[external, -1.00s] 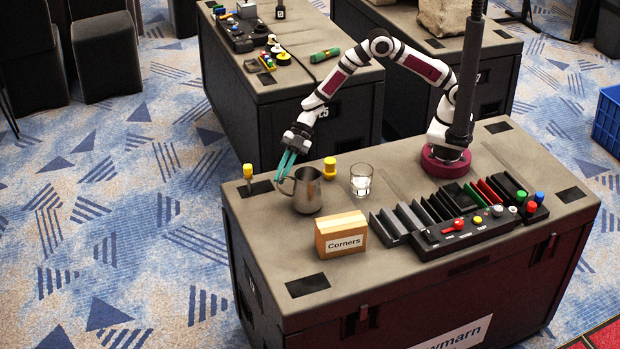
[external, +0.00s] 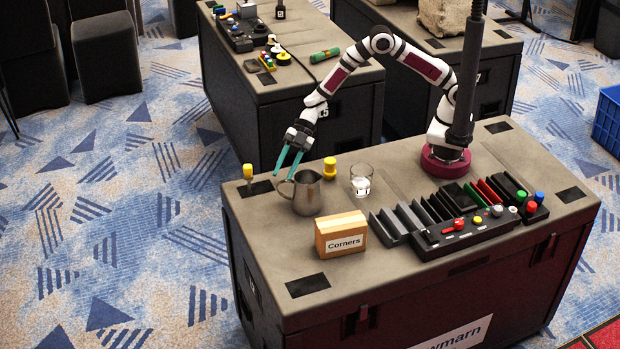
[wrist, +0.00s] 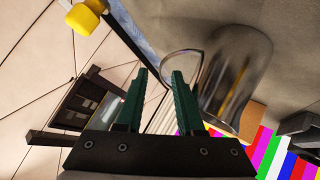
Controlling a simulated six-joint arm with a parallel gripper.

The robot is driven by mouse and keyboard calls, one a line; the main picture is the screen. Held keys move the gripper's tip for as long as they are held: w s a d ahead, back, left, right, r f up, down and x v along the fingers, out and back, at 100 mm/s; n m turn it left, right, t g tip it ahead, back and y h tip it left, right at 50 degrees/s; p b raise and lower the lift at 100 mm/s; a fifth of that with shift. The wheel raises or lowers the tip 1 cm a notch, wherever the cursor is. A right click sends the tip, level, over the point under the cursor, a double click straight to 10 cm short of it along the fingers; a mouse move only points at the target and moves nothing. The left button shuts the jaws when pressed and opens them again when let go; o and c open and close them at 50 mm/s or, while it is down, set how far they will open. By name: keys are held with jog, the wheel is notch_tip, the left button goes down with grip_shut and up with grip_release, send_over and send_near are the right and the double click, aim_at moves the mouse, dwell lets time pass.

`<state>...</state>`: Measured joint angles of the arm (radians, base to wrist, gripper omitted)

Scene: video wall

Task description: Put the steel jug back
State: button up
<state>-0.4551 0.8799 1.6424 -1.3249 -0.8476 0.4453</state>
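The steel jug (external: 307,193) stands upright on the case top near its left end, with its handle towards the left. In the wrist view the jug (wrist: 236,80) is just right of the fingers, its handle loop close to the right fingertip. My gripper (external: 288,162) is at the jug's handle side, above and behind it. Its teal fingers are apart with nothing visible between them, as the wrist view also shows (wrist: 158,78). I cannot tell whether a finger touches the handle.
A glass (external: 361,181) and a yellow-topped piece (external: 330,168) stand right of the jug. Another yellow-topped piece (external: 248,173) is at the left edge. A "Corners" box (external: 341,235) is in front, and a control panel with dark slots (external: 462,230) is to the right.

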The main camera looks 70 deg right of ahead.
jog(key=w+d+r+m+t+h, duration=0.25)
jog(key=d+r+m, duration=0.2)
jog(key=d, duration=0.45)
jog(key=w+d+r+m+t+h, duration=0.1)
jog(key=d+r+m+t+h, duration=0.25)
jog(key=d+r, duration=0.4)
jog(key=w+d+r+m+t+h, duration=0.2)
jog(key=d+r+m, duration=0.25)
jog(key=d, duration=0.65)
jog(key=s+d+f+m+g+h, duration=0.1)
jog(key=s+d+m+g+h, duration=0.1)
jog(key=s+d+m, duration=0.55)
jog(key=s+d+m+g+h, duration=0.3)
jog(key=s+d, duration=0.2)
jog(key=s, duration=0.5)
jog(key=s+a+f+m+g+y, duration=0.1)
jog(key=s+a+m+g+y, duration=0.1)
jog(key=s, duration=0.6)
jog(key=s+a+f+m+g+y, duration=0.1)
jog(key=s+a+m+g+y, duration=0.1)
jog(key=s, duration=0.7)
jog(key=shift+a+m+g, duration=0.3)
jog(key=shift+a+m, duration=0.6)
jog(key=shift+a, duration=0.3)
